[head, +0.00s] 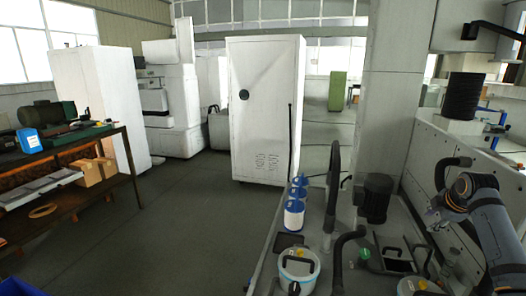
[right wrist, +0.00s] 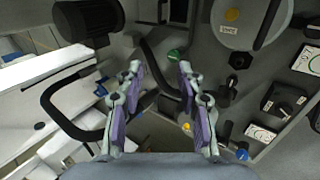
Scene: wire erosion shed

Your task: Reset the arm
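My right arm comes in at the right edge of the head view. Its gripper (head: 436,218) hangs over the machine's right side and is partly hidden by the dark arm link. In the right wrist view the gripper (right wrist: 160,72) has its two fingers well apart, with nothing between them. Below them is a grey machine surface with a black curved hose (right wrist: 155,62) and a green knob (right wrist: 174,55). My left arm and left gripper are not in view.
A black motor (head: 375,198), blue-and-white cylinders (head: 294,214) and a white round-lidded container (head: 298,266) stand on the machine top. A workbench (head: 130,160) with tools is at the left. A white cabinet (head: 264,110) stands behind. The floor (head: 180,215) between is clear.

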